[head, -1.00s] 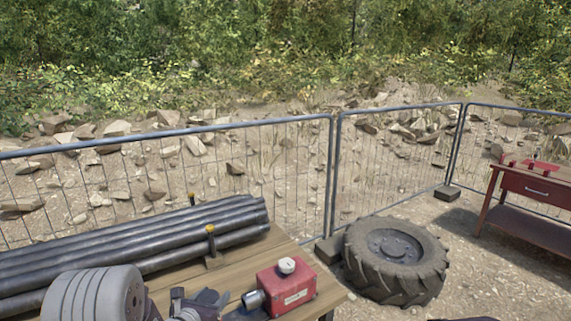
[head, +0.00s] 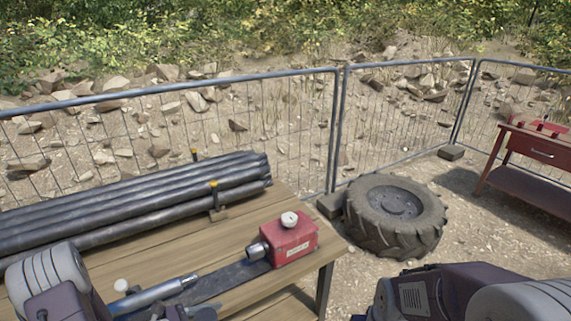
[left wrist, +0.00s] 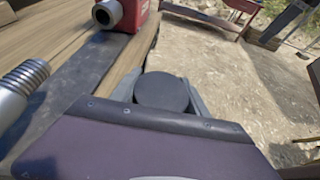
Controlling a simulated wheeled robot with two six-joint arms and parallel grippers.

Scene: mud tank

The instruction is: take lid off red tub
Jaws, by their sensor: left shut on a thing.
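In the left wrist view my left gripper (left wrist: 163,84) is shut on a dark round lid (left wrist: 162,93), with a grey finger on each side of it. The lid shows its flat face, and the picture behind it is mostly bare ground just past the bench edge. I cannot make out the lid in the head view, where my left arm comes in at the bottom left. No red tub can be made out in either view. My right arm shows at the bottom right of the head view, but its gripper is out of the frame.
A wooden bench (head: 215,248) carries dark pipes (head: 130,205), a red box (head: 291,240) with a white-topped dial, and a silver cylinder (head: 155,294). A large tyre (head: 395,215) lies beyond it. A red table (head: 535,150) stands right, by the mesh fence (head: 285,140).

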